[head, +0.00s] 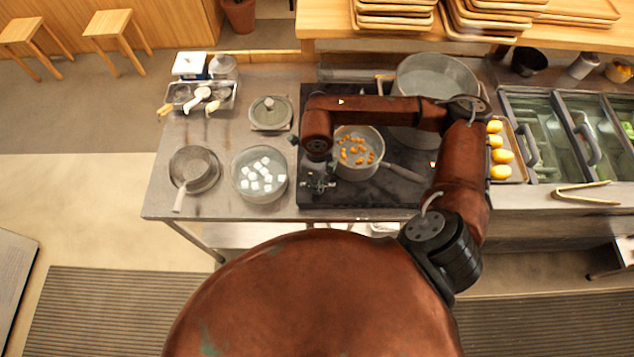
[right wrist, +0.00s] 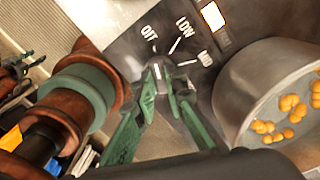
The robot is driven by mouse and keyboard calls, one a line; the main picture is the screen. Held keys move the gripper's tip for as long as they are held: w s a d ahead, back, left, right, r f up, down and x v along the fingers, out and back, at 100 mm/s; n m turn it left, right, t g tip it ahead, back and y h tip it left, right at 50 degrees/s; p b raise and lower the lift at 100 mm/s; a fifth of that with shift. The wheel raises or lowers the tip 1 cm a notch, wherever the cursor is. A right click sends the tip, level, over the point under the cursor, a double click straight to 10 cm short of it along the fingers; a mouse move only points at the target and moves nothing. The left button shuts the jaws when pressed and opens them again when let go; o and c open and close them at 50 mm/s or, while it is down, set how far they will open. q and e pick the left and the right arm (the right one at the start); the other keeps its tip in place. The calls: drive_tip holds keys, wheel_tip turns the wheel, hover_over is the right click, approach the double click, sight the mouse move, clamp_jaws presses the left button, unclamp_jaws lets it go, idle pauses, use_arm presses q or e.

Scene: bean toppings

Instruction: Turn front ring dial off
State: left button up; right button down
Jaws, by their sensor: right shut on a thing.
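The front ring dial (right wrist: 157,72) is a small pale knob on the dark cooktop panel in the right wrist view. Markings around it include one that reads LOW; the others are hard to read at this angle. My right gripper (right wrist: 163,80) has its green fingers shut on the dial, one on each side. In the head view the same gripper (head: 318,183) is at the left front of the black cooktop (head: 390,207) and hides the dial. Which marking the dial points to is unclear. My left gripper is not in view.
A pan with orange pieces (head: 343,172) stands close right of my right gripper, its handle toward the front right. A large pot (head: 432,77) is behind. A bowl of white cubes (head: 240,183) is left of the cooktop. A tray of yellow items (head: 521,160) is right.

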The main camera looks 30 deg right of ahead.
idle(0.4)
drive_tip(key=c, duration=2)
unclamp_jaws()
drive_tip(key=shift+o, duration=0.2)
wheel_tip(320, 180, up, 12)
